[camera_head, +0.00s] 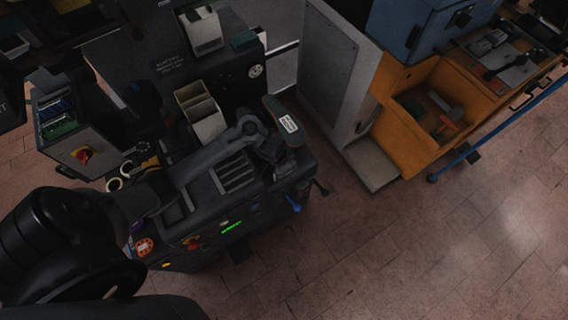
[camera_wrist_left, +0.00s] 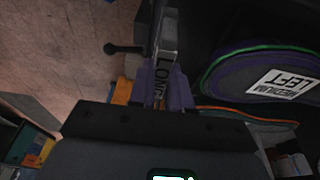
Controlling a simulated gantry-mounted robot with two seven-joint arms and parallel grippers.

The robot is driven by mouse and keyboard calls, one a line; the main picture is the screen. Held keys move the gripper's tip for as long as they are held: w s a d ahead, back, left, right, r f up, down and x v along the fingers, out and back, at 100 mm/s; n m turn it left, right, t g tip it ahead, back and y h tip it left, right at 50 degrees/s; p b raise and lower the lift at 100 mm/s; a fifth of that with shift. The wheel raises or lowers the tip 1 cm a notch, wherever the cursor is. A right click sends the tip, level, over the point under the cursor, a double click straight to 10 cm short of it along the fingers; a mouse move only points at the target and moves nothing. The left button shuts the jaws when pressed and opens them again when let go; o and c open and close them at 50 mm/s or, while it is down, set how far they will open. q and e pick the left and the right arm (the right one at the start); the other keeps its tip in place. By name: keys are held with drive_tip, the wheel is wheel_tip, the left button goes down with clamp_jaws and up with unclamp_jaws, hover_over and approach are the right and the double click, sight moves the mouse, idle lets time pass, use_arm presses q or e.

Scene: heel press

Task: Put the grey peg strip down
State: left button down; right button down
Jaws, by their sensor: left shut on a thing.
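My left gripper (camera_wrist_left: 166,92) is shut on the grey peg strip (camera_wrist_left: 164,45), which stands out between the two purplish fingers in the left wrist view. The strip carries dark lettering that reads LONG, and its far end runs to the top of the picture. In the head view my left arm reaches in from the left over the dark press machine (camera_head: 215,215), and its wrist hides the fingers and most or all of the strip. My right gripper is in neither view.
A dark shoe-shaped piece (camera_wrist_left: 240,75) with a purple and green rim and a MEDIUM LEFT label lies close right of the strip in the wrist view. In the head view, open bins (camera_head: 200,105) stand behind my arm. An orange bench (camera_head: 405,125) stands right; tiled floor is clear in front.

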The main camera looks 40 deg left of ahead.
use_arm(q)
drive_tip(key=f+b, duration=0.2)
drive_tip(key=f, duration=0.1)
drive_tip(key=w+a+f+b, duration=0.1)
drive_tip(key=f, duration=0.1)
idle(0.3)
drive_tip(key=c, duration=1.1)
unclamp_jaws()
drive_tip(key=shift+f, duration=0.1)
drive_tip(key=shift+o, duration=0.2)
